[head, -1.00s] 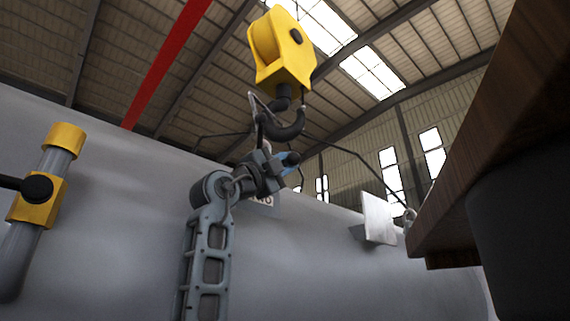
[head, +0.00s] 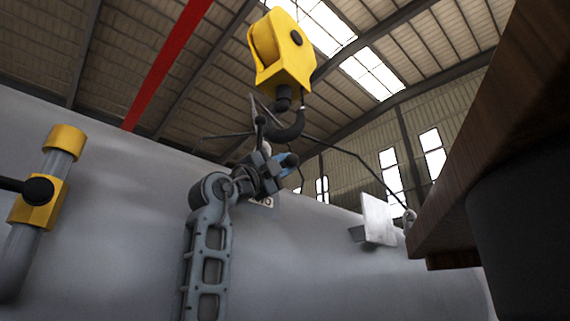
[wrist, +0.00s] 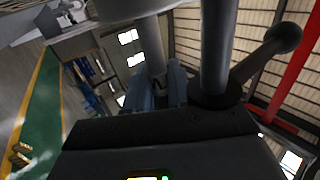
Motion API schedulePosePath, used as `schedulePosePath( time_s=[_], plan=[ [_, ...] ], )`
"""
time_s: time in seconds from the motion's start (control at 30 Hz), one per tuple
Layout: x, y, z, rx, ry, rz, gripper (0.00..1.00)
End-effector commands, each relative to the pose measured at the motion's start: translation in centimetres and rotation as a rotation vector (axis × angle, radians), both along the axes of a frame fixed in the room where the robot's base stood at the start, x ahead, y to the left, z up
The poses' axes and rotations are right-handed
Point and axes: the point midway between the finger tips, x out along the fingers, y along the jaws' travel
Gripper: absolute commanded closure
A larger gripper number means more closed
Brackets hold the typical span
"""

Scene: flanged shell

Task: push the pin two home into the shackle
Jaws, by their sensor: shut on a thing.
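My gripper (head: 286,161), with blue fingertips, is raised beside the large grey shell (head: 110,200), below the crane hook. In the wrist view my gripper (wrist: 157,90) has its blue fingers closed around the lower end of a grey rod, which looks like the pin (wrist: 151,45). The rod runs up toward a pale grey piece at the top edge, perhaps the shackle. How deep the pin sits cannot be told. In the head view the pin and its shackle are not clearly visible behind my wrist and the hook.
A yellow hook block (head: 282,50) with a dark hook (head: 288,130) and slings hangs close above my gripper. A dark post with a ball-knob lever (wrist: 285,38) stands right beside the fingers. A pale plate (head: 378,218) and wooden board (head: 490,130) are at right.

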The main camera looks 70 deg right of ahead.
Motion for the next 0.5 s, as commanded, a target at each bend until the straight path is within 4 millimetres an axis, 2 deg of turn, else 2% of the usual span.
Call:
schedulePosePath(
  time_s=[0.3,0.33,0.5],
  plan=[
    [0.71,-0.61,0.17,0.003,0.003,-0.002,1.00],
    [0.71,-0.62,0.16,0.003,0.003,-0.002,0.76],
    [0.68,-0.65,0.21,0.003,0.004,-0.004,0.59]
  ],
)
